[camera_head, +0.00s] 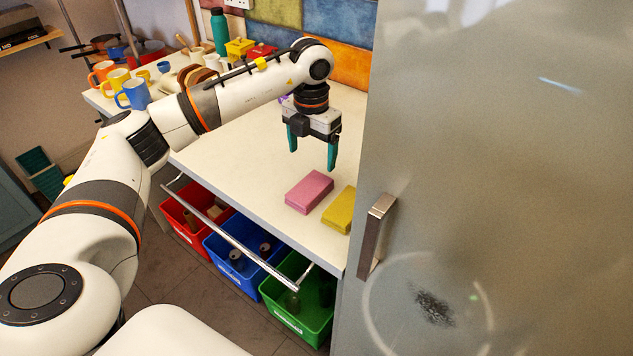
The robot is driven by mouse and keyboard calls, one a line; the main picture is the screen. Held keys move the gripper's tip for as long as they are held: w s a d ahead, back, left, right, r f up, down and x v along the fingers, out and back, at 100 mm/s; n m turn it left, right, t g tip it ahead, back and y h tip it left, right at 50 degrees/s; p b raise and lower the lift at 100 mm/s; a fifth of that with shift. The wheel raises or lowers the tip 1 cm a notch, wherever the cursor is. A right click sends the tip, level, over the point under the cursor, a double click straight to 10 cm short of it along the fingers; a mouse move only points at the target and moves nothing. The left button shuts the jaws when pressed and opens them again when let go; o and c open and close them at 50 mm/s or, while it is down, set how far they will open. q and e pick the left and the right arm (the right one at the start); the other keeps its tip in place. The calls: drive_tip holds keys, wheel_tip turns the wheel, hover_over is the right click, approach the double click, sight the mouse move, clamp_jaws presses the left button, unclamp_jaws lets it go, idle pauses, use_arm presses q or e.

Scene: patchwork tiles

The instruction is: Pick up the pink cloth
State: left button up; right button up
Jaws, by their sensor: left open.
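The pink cloth (309,191) is a flat, block-shaped folded piece lying on the white counter (236,150), near its front edge. A similar yellow cloth (339,210) lies just to its right, close to the grey door. My left gripper (312,160) points down above the counter, behind and above the pink cloth. Its teal fingers are apart, with nothing between them. It does not touch the cloth. My right gripper does not show.
A large grey door (500,180) with a handle (377,235) closes off the right side. A metal rail (235,235) runs along the counter front, above red, blue and green bins (297,325). Mugs (133,95) and a teal bottle (219,32) stand toward the back left.

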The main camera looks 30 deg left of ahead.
sight(310, 186)
use_arm(q)
drive_tip(key=f, duration=0.3)
drive_tip(key=shift+s+f+p, duration=0.4)
drive_tip(key=shift+w+f, duration=0.15)
drive_tip(key=shift+f, duration=0.5)
drive_tip(key=f, duration=0.1)
drive_tip(key=f+p, duration=0.1)
drive_tip(key=f, duration=0.1)
drive_tip(key=f+p, duration=0.1)
drive_tip(key=shift+s+f, duration=0.15)
drive_tip(key=shift+s, duration=0.2)
drive_tip(key=shift+f, duration=0.15)
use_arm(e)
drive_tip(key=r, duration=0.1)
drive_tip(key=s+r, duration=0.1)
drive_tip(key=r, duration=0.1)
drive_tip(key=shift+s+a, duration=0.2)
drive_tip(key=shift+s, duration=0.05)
use_arm(q)
drive_tip(key=c, duration=1.1)
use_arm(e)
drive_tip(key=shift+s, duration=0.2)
